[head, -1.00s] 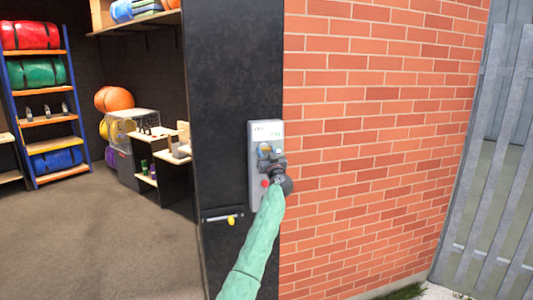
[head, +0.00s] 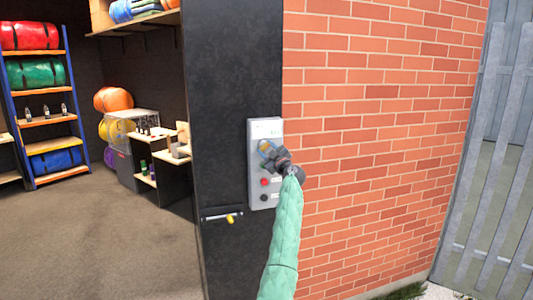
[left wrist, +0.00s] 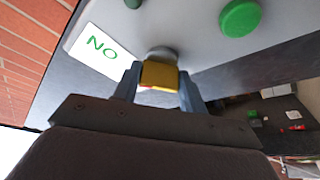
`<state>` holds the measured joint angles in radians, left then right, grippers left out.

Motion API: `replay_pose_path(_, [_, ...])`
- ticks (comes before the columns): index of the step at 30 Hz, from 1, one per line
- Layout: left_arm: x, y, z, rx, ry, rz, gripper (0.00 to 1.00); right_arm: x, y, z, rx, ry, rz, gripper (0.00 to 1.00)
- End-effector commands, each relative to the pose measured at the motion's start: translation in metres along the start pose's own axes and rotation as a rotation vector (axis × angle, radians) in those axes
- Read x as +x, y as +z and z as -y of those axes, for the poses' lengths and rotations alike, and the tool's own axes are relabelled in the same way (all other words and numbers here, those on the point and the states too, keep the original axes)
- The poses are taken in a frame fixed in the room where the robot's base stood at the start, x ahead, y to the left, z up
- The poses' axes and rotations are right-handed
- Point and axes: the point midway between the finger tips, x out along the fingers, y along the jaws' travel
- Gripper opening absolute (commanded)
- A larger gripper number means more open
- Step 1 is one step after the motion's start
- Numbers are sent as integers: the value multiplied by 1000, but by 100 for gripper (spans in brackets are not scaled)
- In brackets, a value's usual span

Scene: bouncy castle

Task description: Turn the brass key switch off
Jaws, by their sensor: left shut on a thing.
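A tall grey control box (head: 256,190) is mounted on the dark door post beside the brick wall. The brass key switch (head: 264,146) is on its upper part. My left gripper (head: 268,151) reaches it from the lower right with its wrist tilted. In the left wrist view the fingers are shut on the yellow brass key (left wrist: 159,75), one on each side. My right gripper is not in view.
Below the key are a red button (head: 264,182) and a black knob (head: 264,198). A green button (left wrist: 240,17) shows in the left wrist view. A latch with a yellow handle (head: 230,218) is on the post. Shelves (head: 50,118) stand inside at left.

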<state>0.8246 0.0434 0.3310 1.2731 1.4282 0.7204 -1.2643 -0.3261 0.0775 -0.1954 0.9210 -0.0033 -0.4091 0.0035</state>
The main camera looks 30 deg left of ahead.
Motion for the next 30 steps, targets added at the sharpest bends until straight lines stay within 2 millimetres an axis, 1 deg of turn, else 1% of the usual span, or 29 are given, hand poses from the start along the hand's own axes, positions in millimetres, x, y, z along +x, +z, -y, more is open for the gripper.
replay_pose_path(1, [-1,2,0,-42,-18,2,19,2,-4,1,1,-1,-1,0])
replay_pose_path(6, [-2,2,0,-191,-81,2,19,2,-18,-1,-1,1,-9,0])
replay_pose_path(9, [-1,2,-1,-280,-117,2,19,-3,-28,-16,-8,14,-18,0])
replay_pose_path(12, [-1,2,-2,-367,-153,1,19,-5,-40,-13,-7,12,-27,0])
replay_pose_path(18, [-1,1,-2,-534,-223,1,19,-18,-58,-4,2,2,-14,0])
replay_pose_path(24, [-1,1,-2,-672,-281,1,19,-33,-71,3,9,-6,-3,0])
replay_pose_path(30, [0,0,-3,-770,-321,0,19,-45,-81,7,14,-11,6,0])
